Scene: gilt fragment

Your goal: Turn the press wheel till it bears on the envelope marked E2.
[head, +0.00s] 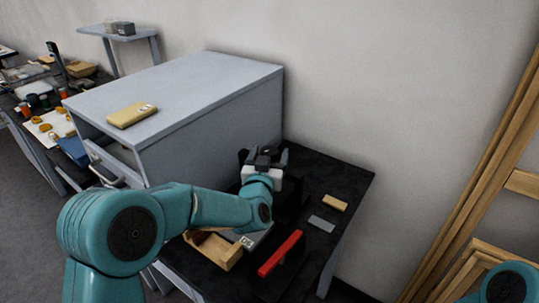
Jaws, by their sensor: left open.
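My left arm reaches in from the left, and its gripper (267,154) is open over the black worktable beside the grey cabinet. The gripper points away from me, and the gap between its fingers is hard to see. A dark upright frame, perhaps the press, stands around and behind the gripper; my wrist hides most of it. I cannot make out the press wheel. A small white label (247,242) shows on a grey plate below my forearm; its mark is too small to read. I cannot tell which item is envelope E2. My right gripper is out of view.
A tan packet (131,115) with a label lies on the grey cabinet (190,85). A red bar (280,253), a wooden tray (213,250), a grey block (321,224) and a tan block (335,203) are on the black table (345,180). Wooden frames lean at right.

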